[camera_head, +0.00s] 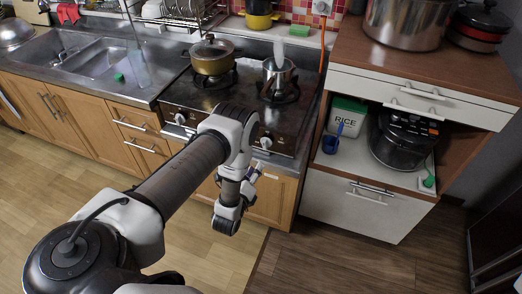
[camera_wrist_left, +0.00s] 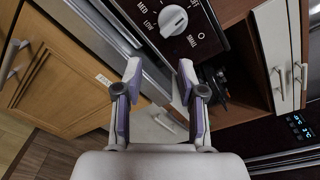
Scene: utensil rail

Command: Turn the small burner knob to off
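The small burner knob (camera_wrist_left: 173,21) is a round white knob on the dark stove panel, at the top of the left wrist view. The words SMALL, LOW and MED are printed around it. I cannot read its pointer direction surely. In the head view the knob (camera_head: 265,142) is on the front right of the stove (camera_head: 240,118). My left gripper (camera_wrist_left: 160,72) is open and empty, with its two fingertips apart, below the knob in the wrist view and not touching it. In the head view the left gripper (camera_head: 253,172) is just in front of the panel. My right gripper is not seen.
Another white knob (camera_head: 180,118) is on the stove's left front. A yellow pot (camera_head: 211,60) and a small metal pot (camera_head: 278,74) stand on the burners. A cabinet with a rice cooker (camera_head: 403,140) is at the right. The floor in front is clear.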

